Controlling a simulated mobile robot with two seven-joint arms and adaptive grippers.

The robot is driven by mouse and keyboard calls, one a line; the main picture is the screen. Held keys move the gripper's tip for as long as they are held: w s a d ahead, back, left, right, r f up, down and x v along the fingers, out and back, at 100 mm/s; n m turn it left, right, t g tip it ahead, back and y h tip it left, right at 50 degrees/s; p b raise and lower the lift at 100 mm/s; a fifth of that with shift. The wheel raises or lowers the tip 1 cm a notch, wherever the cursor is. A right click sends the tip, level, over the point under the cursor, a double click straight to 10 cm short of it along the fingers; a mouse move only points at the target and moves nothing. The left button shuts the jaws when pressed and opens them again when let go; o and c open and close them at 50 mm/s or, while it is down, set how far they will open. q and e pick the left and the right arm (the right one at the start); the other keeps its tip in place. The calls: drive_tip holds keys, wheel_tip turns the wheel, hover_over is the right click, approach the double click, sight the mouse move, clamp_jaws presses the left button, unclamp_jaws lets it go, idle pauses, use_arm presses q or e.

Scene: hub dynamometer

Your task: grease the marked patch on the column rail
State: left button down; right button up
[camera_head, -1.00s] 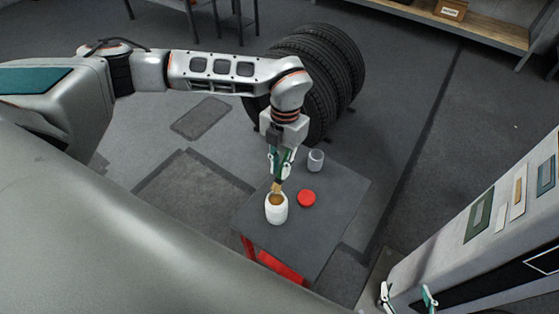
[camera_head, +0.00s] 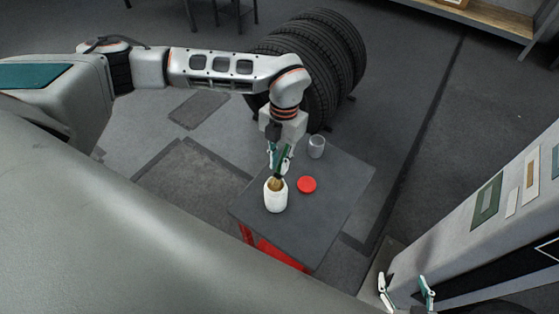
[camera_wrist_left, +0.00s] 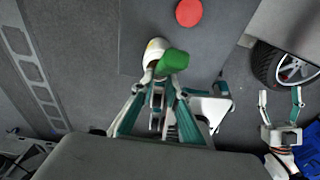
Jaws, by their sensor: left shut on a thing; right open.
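My left gripper (camera_head: 280,158) is shut on a brush, whose green handle (camera_wrist_left: 172,62) shows in the left wrist view. Its tan bristle end (camera_head: 277,184) points down into the mouth of the white jar (camera_head: 275,200); how deep it reaches is hidden. The jar stands upright and also shows in the left wrist view (camera_wrist_left: 154,48), partly behind the handle. A red lid (camera_head: 307,185) lies beside it. The pale column rail (camera_head: 450,225) at the right bears several coloured patches, including a green-framed one (camera_head: 487,201). My right gripper (camera_head: 407,291) is open and empty by its lower end.
The jar and lid are on a dark tabletop (camera_head: 335,215) with red parts below. A grey cup (camera_head: 317,147) stands at its back edge. Black tyres (camera_head: 325,70) stand behind the table. Open floor (camera_head: 425,130) lies between table and column.

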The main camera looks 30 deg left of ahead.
use_arm(q)
drive_tip(key=shift+f+b, duration=0.3)
drive_tip(key=shift+f, duration=0.25)
idle(1.1)
drive_tip(key=shift+f, duration=0.1)
idle(0.9)
drive_tip(key=shift+r+p, duration=1.5)
drive_tip(key=shift+r, duration=0.35)
drive_tip(key=shift+r+p, duration=1.25)
drive_tip(key=shift+r, duration=0.5)
